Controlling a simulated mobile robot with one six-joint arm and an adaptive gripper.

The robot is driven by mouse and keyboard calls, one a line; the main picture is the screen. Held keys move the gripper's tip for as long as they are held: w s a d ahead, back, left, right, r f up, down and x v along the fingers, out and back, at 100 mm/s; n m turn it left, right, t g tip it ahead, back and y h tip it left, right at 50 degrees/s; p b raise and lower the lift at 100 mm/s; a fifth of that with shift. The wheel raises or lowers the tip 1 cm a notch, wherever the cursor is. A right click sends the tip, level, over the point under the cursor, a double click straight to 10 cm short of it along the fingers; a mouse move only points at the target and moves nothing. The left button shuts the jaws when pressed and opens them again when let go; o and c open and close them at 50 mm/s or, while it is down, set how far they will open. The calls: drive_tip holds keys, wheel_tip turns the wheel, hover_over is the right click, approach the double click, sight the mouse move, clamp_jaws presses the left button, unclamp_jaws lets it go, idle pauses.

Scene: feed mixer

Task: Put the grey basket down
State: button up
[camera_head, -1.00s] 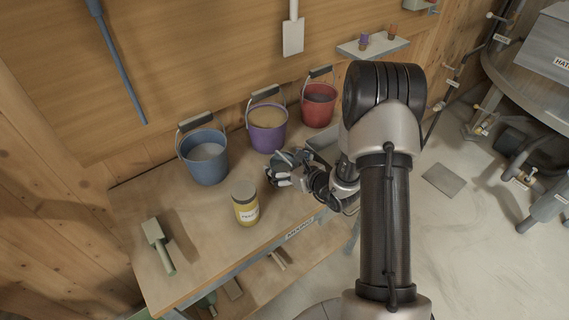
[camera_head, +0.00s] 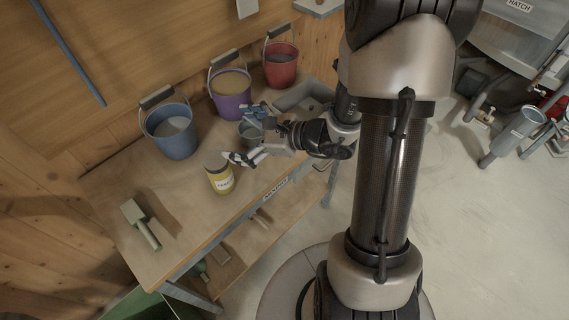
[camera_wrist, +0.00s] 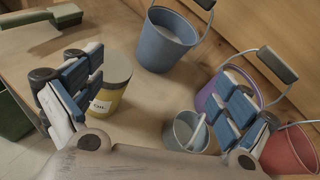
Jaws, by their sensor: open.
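The small grey basket (camera_head: 252,134) looks like a little bucket and stands upright on the workbench (camera_head: 180,218), in front of the purple bucket. In the wrist view the grey basket (camera_wrist: 180,138) shows its open top and a pale handle across it, low in the picture and nearer the right finger. My gripper (camera_head: 243,137) is open, its fingers spread at the basket in the head view. In the wrist view my gripper (camera_wrist: 155,98) has its two blue-padded fingers wide apart, with nothing clamped between them. Whether a finger touches the basket I cannot tell.
A yellow labelled jar (camera_head: 219,174) stands close to the lower finger. Blue (camera_head: 172,138), purple (camera_head: 231,95) and red (camera_head: 281,68) buckets line the wall.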

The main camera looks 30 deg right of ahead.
drive_tip(key=s+a+r+n+g, duration=0.4)
drive_tip(key=s+a+n, duration=0.1)
drive_tip(key=s+n, duration=0.25)
drive_tip(key=s+a+r+n+g, duration=0.4)
drive_tip(key=s+a+n, duration=0.1)
drive_tip(key=s+n, duration=0.25)
drive_tip(key=s+d+r+n+t+h, duration=0.2)
drive_tip(key=s+d+r+n+h, duration=0.3)
drive_tip(key=s+d+n+h, duration=0.3)
drive_tip(key=d+n+h, duration=0.1)
drive_tip(key=d, duration=0.1)
drive_tip(key=shift+d+n, duration=0.35)
drive_tip(key=shift+n, duration=0.05)
drive_tip(key=shift+o, duration=0.4)
drive_tip(key=shift+s+r, duration=0.1)
